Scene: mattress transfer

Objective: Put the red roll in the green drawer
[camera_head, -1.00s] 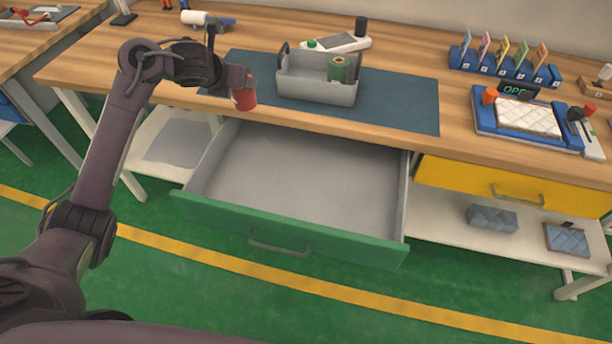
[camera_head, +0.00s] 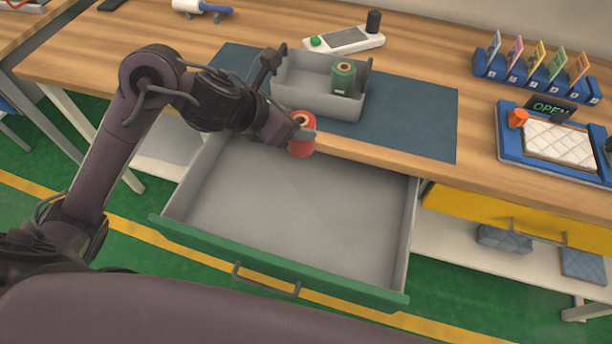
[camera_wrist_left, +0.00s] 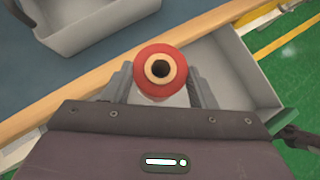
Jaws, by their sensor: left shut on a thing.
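My left gripper (camera_head: 290,134) is shut on the red roll (camera_head: 301,146) and holds it upright over the back edge of the open drawer, close to the table's front edge. In the left wrist view the red roll (camera_wrist_left: 160,71) sits between the two fingers, its end with a dark hole facing the camera. The green drawer (camera_head: 180,233) is pulled far out, with a grey inside that looks empty. Its floor is partly hidden behind my left arm. My right gripper is not in view.
A grey bin (camera_head: 292,98) holding a green roll (camera_head: 343,79) stands on a dark mat (camera_head: 420,118) just behind. A yellow drawer (camera_head: 480,211) is at the right. A blue fixture with a white pad (camera_head: 558,144) and a card rack (camera_head: 536,77) stand on the right of the table.

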